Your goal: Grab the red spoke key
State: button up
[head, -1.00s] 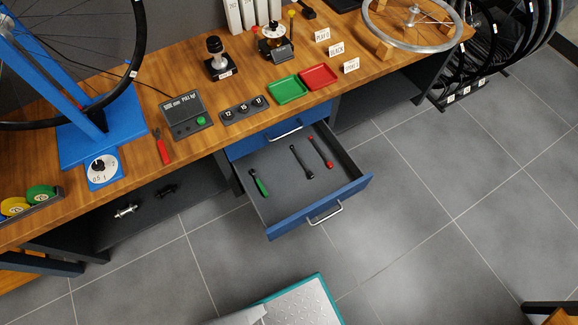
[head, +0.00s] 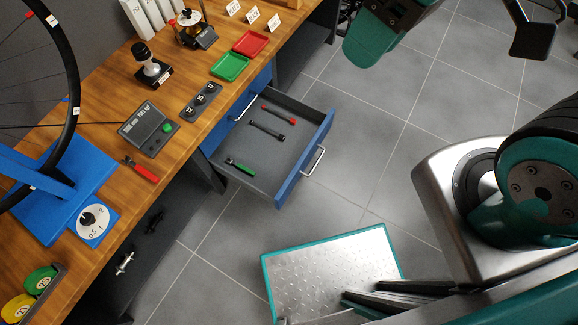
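The red spoke key (head: 279,114) lies in the open blue drawer (head: 321,136), near its far end in the head view. It is a thin rod with red ends. A similar black tool (head: 267,131) lies in the middle of the drawer. A green-handled tool (head: 240,166) lies at the near end. The three are apart from each other, and nothing touches the red one. Parts of my arm (head: 545,190) fill the right side and top right, away from the drawer. I cannot make out my gripper's fingertips.
The wooden bench (head: 108,160) runs along the left, with a green tray (head: 230,66) and red tray (head: 251,42) above the drawer. The drawer's handle (head: 313,161) sticks out over the floor. Grey floor (head: 375,150) is clear between drawer and arm. A dark angular piece (head: 533,42) shows at top right.

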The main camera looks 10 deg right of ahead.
aim_at(137, 167)
jog(key=u, duration=2.5)
jog(key=i, duration=0.9)
jog(key=z, duration=1.6)
